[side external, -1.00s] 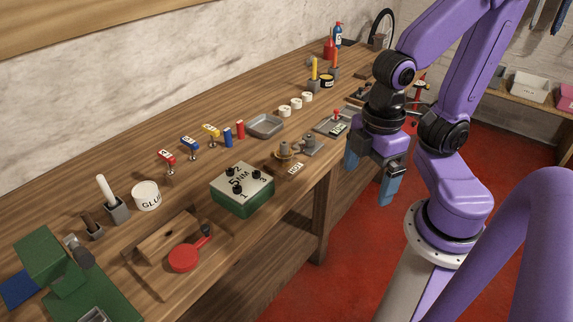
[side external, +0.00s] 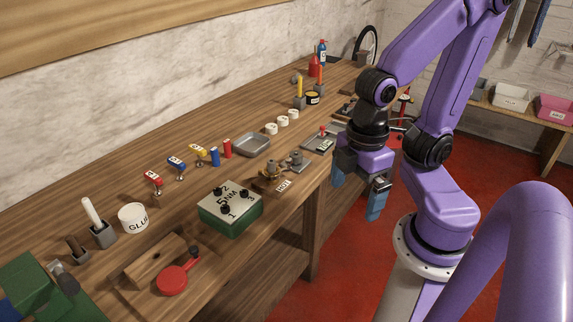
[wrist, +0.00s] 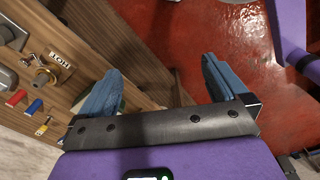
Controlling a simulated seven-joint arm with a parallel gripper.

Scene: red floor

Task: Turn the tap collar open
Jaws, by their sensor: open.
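A brass tap fitting (side external: 269,172) with a round collar stands near the front edge of the workbench, in the middle of the side view. A tag (side external: 283,186) with dark lettering, too small to read surely, lies in front of it. In the wrist view the brass fitting (wrist: 45,75) is at the left, with the tag (wrist: 61,62) beside it. My gripper (side external: 358,199) hangs past the bench's front edge, to the right of the tap and apart from it. In the wrist view my gripper (wrist: 162,75) has its two blue fingers wide apart, with nothing between them.
Grey fittings (side external: 296,160) stand right behind the tap. A green box (side external: 230,208) with black knobs sits to its left. Red floor (side external: 330,265) is open below the bench edge.

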